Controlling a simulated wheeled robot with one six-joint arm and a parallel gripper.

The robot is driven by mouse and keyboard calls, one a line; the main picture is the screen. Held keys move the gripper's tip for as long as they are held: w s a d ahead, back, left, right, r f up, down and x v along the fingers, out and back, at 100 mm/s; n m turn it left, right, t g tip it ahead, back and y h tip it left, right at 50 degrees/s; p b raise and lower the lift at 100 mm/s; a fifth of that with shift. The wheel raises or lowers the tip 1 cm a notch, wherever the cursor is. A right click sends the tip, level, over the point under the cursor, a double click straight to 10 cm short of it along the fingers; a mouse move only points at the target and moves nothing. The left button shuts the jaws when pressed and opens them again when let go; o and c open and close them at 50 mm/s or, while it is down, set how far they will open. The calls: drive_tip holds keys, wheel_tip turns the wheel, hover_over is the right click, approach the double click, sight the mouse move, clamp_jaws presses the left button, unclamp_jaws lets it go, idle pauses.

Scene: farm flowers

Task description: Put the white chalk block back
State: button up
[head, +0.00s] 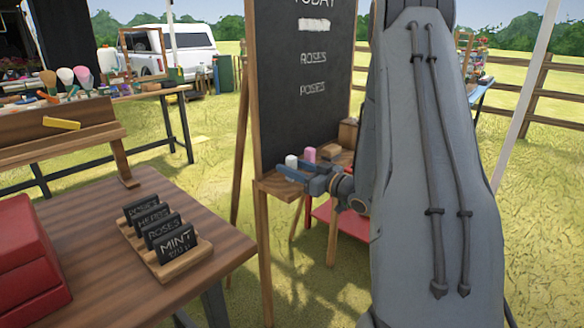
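The chalkboard easel (285,110) stands in the middle of the head view, with a narrow wooden ledge (268,187) along its lower front. A small white chalk block (291,160) shows upright at the ledge, just behind and above my gripper's fingers. A pink block (309,154) is close to its right. My gripper (288,172) reaches in from the right and points left at ledge height. Its fingers cover the lower part of the white block. I cannot tell whether they are closed on it or whether it rests on the ledge.
A brown block (331,151) is farther right on the ledge. A wooden table (110,215) at the front left bears a rack of small signs (165,262) and a red box (30,250). A tent pole (526,90) stands at right. Grass lies between.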

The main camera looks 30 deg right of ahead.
drive_tip(key=shift+r, duration=0.1)
drive_tip(key=v, duration=1.2)
idle(0.4)
